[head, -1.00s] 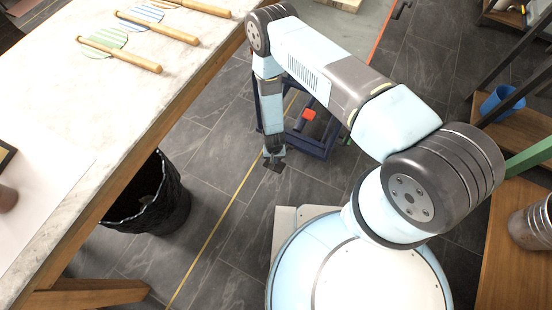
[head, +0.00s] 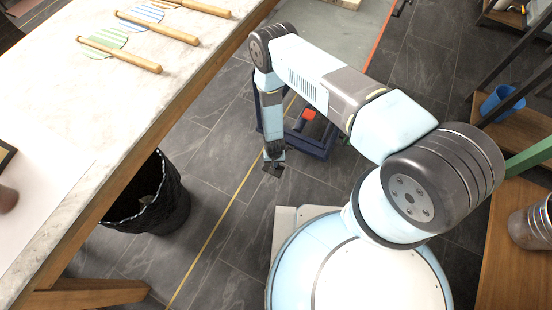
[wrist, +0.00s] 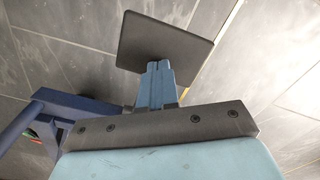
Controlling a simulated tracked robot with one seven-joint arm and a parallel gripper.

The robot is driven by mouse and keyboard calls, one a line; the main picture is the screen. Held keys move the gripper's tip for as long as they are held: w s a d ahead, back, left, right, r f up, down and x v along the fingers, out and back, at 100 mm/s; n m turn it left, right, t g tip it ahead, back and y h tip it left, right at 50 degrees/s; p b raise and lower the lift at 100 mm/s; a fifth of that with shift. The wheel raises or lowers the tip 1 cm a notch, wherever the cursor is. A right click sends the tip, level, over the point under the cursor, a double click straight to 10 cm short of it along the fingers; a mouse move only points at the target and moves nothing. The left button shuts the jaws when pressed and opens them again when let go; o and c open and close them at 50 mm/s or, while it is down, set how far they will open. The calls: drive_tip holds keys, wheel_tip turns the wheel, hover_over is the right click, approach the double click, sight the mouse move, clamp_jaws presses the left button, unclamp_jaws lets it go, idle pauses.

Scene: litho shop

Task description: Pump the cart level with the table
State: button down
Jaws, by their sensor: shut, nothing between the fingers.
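The cart's grey-green deck (head: 328,26) shows at the top, partly behind my arm, with an orange right edge. Its dark blue frame (head: 322,150) stands on the floor below and shows at left in the wrist view (wrist: 25,124). A red part (head: 308,115) sits inside the frame. The marble-topped table (head: 70,110) is at left; I cannot tell the height difference. My gripper (head: 273,165) points down just left of the frame, shut and empty.
A black bin (head: 150,205) stands by the table. Wooden shelving with a blue cup (head: 500,103) and a metal pot (head: 533,225) is at right. Floor with a yellow line (head: 215,235) is open below my gripper.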

drive_tip(key=shift+w+d+f, duration=0.1)
drive_tip(key=shift+w+f, duration=0.05)
drive_tip(key=shift+f, duration=1.4)
drive_tip(key=shift+w+d+f, duration=0.1)
drive_tip(key=shift+w+f, duration=0.05)
drive_tip(key=shift+f, duration=1.4)
drive_tip(key=shift+s+a+r, duration=0.1)
drive_tip(key=shift+r, duration=5.55)
drive_tip(key=shift+f, duration=0.15)
drive_tip(key=shift+w+f, duration=0.15)
drive_tip(key=shift+f, duration=1.5)
drive_tip(key=shift+w+f, duration=0.15)
drive_tip(key=shift+f, duration=1.5)
drive_tip(key=shift+r, duration=3.4)
drive_tip(key=shift+s, duration=0.15)
